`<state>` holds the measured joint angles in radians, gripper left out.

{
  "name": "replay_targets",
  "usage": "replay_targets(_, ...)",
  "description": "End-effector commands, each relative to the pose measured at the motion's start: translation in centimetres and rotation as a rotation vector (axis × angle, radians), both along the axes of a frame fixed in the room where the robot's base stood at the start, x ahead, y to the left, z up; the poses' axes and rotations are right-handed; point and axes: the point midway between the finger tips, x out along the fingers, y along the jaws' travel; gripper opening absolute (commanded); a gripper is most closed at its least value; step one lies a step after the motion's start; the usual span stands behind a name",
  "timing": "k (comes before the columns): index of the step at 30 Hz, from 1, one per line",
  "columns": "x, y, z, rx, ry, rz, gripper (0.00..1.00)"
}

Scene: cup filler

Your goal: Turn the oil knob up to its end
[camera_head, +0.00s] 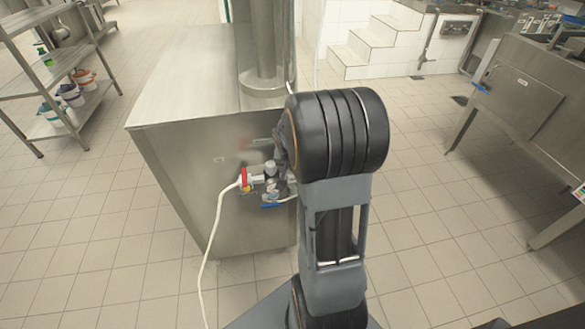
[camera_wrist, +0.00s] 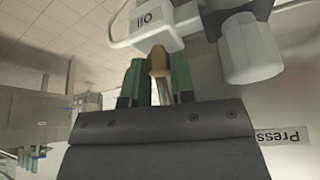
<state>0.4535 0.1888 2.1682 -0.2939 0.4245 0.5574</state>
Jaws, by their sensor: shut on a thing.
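In the wrist view, a white block marked "Oil" (camera_wrist: 160,27), its lettering upside down, is at the top middle. A brass-coloured piece with a thin grey stem, which I take as the oil knob (camera_wrist: 159,62), sticks out of it towards me. The green fingers of my gripper (camera_wrist: 158,82) are on either side of this piece and shut on it. How far the knob is turned cannot be told. In the head view, my arm hides my gripper and most of the knob's surroundings.
A white round knob (camera_wrist: 251,50) is close on the right in the wrist view, with a "Press" label (camera_wrist: 284,135) below it. In the head view, a red-handled valve (camera_head: 244,179) with a white hose (camera_head: 214,235) sits on the steel cabinet's front (camera_head: 190,160). Tiled floor lies open around it.

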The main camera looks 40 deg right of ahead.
Motion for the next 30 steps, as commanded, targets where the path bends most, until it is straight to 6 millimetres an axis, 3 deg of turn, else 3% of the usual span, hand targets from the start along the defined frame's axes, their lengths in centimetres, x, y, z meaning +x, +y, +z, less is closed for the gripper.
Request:
replay_targets(23,0.10,0.10,0.04,0.003,-0.003,-0.092,0.00)
replay_targets(24,0.10,0.10,0.04,0.003,-0.003,-0.092,0.26)
replay_targets(30,0.04,0.02,0.02,0.003,-0.002,-0.094,0.45)
